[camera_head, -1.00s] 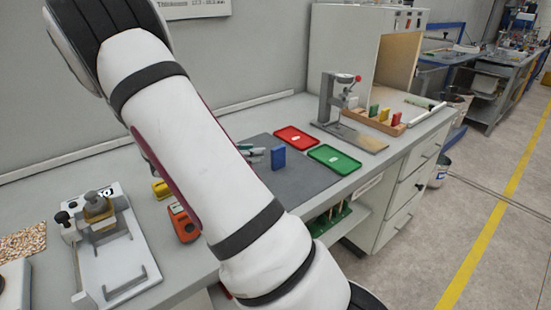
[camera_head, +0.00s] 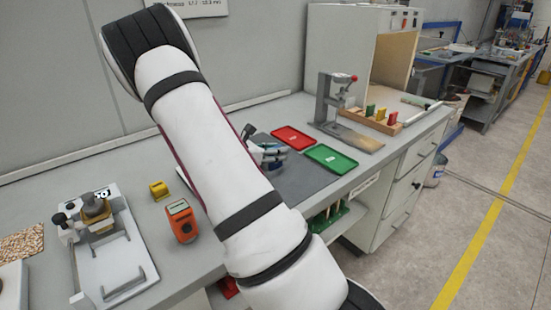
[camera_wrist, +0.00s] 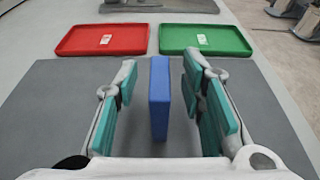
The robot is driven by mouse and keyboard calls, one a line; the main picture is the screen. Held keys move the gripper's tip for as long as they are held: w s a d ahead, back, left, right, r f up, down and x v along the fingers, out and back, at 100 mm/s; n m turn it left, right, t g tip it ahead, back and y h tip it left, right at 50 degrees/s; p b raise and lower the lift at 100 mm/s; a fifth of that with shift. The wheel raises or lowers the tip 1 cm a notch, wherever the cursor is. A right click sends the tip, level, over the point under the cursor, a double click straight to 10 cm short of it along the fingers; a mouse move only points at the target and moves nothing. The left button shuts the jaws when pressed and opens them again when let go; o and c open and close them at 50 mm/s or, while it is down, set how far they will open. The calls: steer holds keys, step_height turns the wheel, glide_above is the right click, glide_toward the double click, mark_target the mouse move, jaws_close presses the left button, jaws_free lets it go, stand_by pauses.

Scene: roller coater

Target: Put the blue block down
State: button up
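The blue block (camera_wrist: 159,97) stands upright on the dark grey mat (camera_wrist: 60,110) in the wrist view. My gripper (camera_wrist: 160,85) is open, with one teal-padded finger on each side of the block and a visible gap on both sides. In the head view my gripper (camera_head: 270,155) is low over the mat, partly behind my arm.
A red tray (camera_wrist: 103,40) and a green tray (camera_wrist: 205,39) lie beyond the mat. A press stand (camera_head: 328,105) and a wooden rack with coloured blocks (camera_head: 372,121) stand farther back. An orange device (camera_head: 182,221) and a metal fixture (camera_head: 113,262) are on the bench at left.

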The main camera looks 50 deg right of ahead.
jaws_close()
